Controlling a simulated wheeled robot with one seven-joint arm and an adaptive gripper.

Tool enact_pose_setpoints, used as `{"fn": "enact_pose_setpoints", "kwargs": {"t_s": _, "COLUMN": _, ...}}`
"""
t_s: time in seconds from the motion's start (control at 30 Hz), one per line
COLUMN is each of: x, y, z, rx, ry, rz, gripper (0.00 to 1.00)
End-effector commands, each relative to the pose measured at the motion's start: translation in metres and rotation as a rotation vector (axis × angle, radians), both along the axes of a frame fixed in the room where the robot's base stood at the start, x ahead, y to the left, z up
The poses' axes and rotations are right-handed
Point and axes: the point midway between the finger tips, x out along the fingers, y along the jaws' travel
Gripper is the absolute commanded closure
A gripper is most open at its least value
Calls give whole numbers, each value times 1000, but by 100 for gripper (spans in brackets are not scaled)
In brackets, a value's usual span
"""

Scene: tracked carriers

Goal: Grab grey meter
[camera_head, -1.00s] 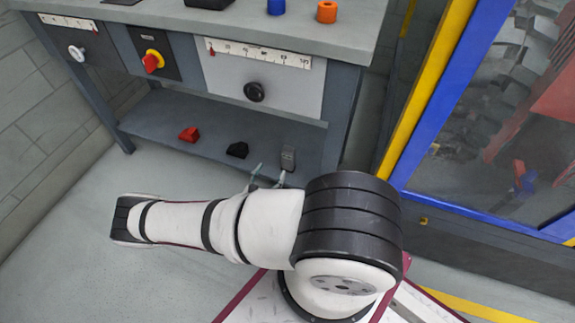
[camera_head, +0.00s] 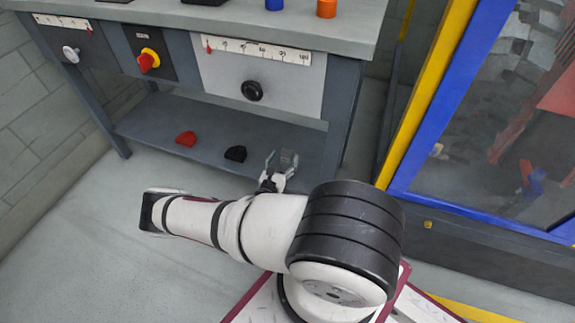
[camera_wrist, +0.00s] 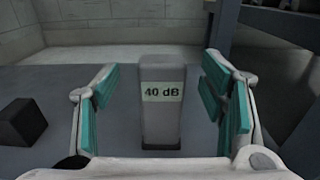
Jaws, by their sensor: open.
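The grey meter (camera_wrist: 160,122) stands upright on the lower shelf, with a pale label reading "40 dB", in the middle of the wrist view. My gripper (camera_wrist: 160,85) is open, with one teal-padded finger on each side of the meter and visible gaps between. In the head view my gripper (camera_head: 283,160) reaches over the right part of the shelf. The meter (camera_head: 288,157) is mostly hidden there behind the fingers.
On the lower shelf (camera_head: 205,124), a black block (camera_head: 235,153) and a red block (camera_head: 186,138) lie left of the gripper. A bench leg (camera_head: 341,120) rises at right. The bench drawers and top overhang the shelf. A blue-framed machine (camera_head: 400,180) stands further right.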

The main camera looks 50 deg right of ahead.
Motion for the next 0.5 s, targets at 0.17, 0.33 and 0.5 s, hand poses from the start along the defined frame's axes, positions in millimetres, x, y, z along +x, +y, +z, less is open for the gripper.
{"fn": "enact_pose_setpoints", "kwargs": {"t_s": 0.17, "x": 6, "y": -26, "z": 2, "rx": 0, "ry": 0, "rz": -2, "gripper": 35}}
{"fn": "enact_pose_setpoints", "kwargs": {"t_s": 0.33, "x": 10, "y": -36, "z": 4, "rx": 0, "ry": 0, "rz": -2, "gripper": 35}}
{"fn": "enact_pose_setpoints", "kwargs": {"t_s": 0.5, "x": 10, "y": -36, "z": 5, "rx": 0, "ry": 0, "rz": -1, "gripper": 35}}
